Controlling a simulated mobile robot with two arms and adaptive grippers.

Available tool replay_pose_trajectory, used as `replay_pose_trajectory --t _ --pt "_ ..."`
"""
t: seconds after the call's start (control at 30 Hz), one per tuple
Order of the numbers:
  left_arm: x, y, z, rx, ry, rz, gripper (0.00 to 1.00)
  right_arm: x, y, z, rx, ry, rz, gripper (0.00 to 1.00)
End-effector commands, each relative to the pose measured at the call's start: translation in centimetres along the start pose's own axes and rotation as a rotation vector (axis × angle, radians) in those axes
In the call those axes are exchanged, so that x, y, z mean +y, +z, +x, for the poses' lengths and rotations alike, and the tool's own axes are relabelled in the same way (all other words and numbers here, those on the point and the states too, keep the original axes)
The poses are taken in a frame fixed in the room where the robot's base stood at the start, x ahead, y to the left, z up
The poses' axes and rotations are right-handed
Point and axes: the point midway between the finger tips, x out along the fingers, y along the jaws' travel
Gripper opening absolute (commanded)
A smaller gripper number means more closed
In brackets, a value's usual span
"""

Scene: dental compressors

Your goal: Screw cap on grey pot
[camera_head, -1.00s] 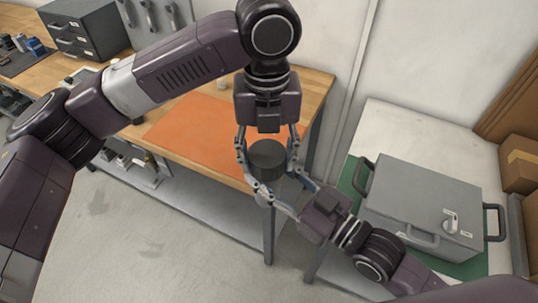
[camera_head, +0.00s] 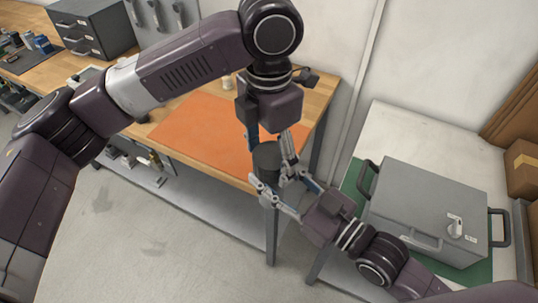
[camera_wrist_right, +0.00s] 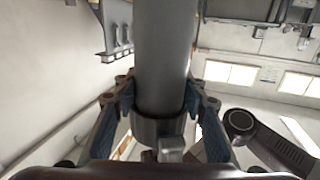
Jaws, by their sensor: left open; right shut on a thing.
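My right gripper (camera_head: 277,190) comes in from the lower right and is shut on the grey pot (camera_head: 266,178), held upright in the air in front of the bench. In the right wrist view, the pot (camera_wrist_right: 163,70) is a grey cylinder between the blue-padded fingers (camera_wrist_right: 160,125), with a darker band near its lower end. A dark round top, apparently the cap (camera_head: 267,157), shows on the pot; I cannot make out a seam or how far it is screwed. My left gripper (camera_head: 270,145) points down over it, open, with one finger at its right side; the other is mostly hidden.
A wooden bench (camera_head: 318,95) with an orange mat (camera_head: 200,135) lies behind the grippers. A grey case (camera_head: 425,200) with handles sits on a green mat (camera_head: 478,271) at the right. Grey drawers (camera_head: 95,25) stand at the back left.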

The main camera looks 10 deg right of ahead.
Motion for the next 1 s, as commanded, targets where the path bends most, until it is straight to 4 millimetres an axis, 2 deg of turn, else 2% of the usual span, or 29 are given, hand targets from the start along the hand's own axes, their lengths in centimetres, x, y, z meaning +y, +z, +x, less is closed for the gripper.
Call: replay_pose_trajectory --t 0.23,0.57,0.87,1.0 --pt "-0.1 0.0 -0.6 -0.001 0.000 0.001 0.68 0.1 -0.3 0.0 0.007 0.001 -0.001 0.00" --pt "-0.1 0.0 -4.4 0.001 -0.002 0.002 0.68 0.1 -0.3 0.0 0.007 0.001 -0.001 0.00" --pt "-0.1 0.0 -4.5 0.002 -0.002 -0.001 0.66 0.1 -0.3 0.0 0.008 0.001 -0.001 0.00" --pt "-0.1 0.0 -4.5 0.002 -0.001 -0.066 0.66 0.1 -0.3 0.0 0.007 0.001 -0.001 0.00"
